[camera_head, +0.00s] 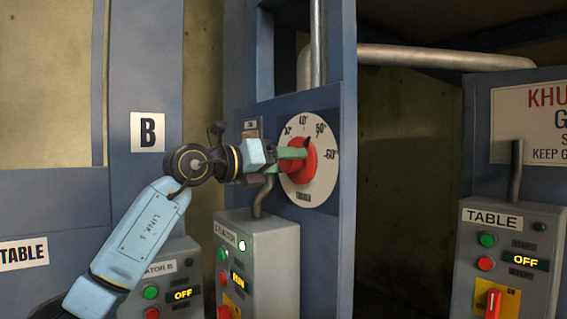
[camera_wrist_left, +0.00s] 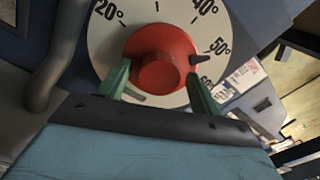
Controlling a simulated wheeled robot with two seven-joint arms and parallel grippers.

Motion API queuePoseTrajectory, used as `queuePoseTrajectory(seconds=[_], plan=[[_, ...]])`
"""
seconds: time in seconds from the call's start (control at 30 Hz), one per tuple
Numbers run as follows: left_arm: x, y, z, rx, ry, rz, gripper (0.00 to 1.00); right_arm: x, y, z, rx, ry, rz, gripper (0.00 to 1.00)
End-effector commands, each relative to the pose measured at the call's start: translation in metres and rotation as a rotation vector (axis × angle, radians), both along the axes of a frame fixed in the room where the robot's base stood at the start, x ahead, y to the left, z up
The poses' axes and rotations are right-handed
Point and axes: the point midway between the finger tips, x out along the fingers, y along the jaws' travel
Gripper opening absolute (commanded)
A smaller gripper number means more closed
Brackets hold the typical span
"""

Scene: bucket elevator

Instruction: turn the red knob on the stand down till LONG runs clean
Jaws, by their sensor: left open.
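The red knob (camera_head: 306,165) sits on a round white dial (camera_head: 324,178) marked in degrees, on a blue post. Its black pointer stands close to the 50° mark. My left gripper (camera_head: 290,158) is at the knob from the left, with its green fingers open. In the left wrist view the fingers (camera_wrist_left: 160,87) stand on either side of the knob's raised red hub (camera_wrist_left: 166,72), with a visible gap on at least the right side. I cannot tell whether the left finger touches it. My right gripper is not in view. Nothing labelled LONG shows.
Below the dial is a grey control box (camera_head: 268,245) whose display reads RUN. A box to its left (camera_head: 170,270) reads OFF. The TABLE box (camera_head: 515,222) at the right also reads OFF. A grey conduit (camera_head: 263,196) rises just below my gripper. A dark opening lies right of the post.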

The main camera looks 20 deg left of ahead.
Motion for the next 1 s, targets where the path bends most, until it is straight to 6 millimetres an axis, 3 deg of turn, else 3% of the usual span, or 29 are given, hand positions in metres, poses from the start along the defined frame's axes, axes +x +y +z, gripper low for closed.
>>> queuePoseTrajectory(seconds=[0.6,1.0], plan=[[-0.091,0.072,-0.002,0.000,0.000,0.003,0.64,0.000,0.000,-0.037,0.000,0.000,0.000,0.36],[-0.103,0.081,0.000,-0.001,0.001,0.000,0.64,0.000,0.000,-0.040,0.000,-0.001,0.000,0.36]])
